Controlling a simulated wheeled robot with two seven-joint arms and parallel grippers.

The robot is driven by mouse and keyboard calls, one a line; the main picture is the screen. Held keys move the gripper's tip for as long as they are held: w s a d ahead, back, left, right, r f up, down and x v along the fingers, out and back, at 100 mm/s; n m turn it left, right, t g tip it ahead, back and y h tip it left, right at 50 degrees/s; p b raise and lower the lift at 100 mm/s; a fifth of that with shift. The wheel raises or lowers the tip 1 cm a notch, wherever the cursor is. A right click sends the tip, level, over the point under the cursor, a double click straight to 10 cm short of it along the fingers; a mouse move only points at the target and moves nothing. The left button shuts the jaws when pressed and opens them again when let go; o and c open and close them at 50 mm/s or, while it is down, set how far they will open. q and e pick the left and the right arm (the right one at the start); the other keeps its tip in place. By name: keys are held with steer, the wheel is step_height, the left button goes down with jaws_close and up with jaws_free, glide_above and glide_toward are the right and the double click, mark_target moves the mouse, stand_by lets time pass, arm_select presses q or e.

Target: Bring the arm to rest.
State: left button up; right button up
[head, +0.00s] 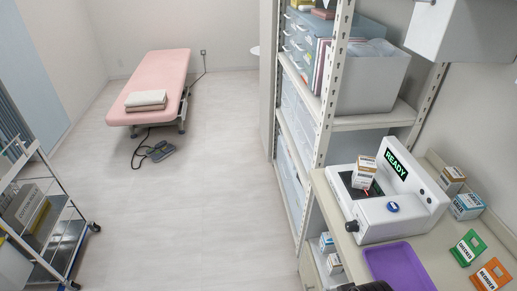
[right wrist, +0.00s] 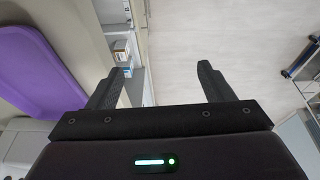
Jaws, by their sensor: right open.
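My right gripper (right wrist: 160,75) is open in the right wrist view, with its two dark fingers spread apart and nothing between them. It is beside the counter, with the purple tray (right wrist: 38,65) to its left and pale floor beyond its right finger. In the head view only a dark piece, which seems to be part of my right arm, shows at the bottom edge, below the purple tray (head: 375,260). My left gripper is not in view.
A white device (head: 385,205) reading READY stands on the counter with a small box (head: 364,172) on it. Boxes (head: 467,206) and green and orange card holders (head: 467,248) stand at right. Shelving (head: 375,122) rises behind; a cart (head: 40,220) stands left. The middle floor is clear.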

steer(key=s+f+g+b, duration=0.1)
steer(key=s+f, duration=0.1)
steer(key=f, duration=1.2)
steer(key=s+f+b, duration=0.2)
steer(key=s+f, duration=0.1)
steer(key=f, duration=1.1)
steer(key=s+d+f+b, duration=0.1)
steer(key=s+d+f, duration=0.1)
steer(key=s+f, duration=0.7)
steer(key=s+d+f+g+b, duration=0.1)
steer(key=s+f, duration=0.8)
steer(key=shift+d+f, duration=0.35)
steer(key=shift+d, duration=0.05)
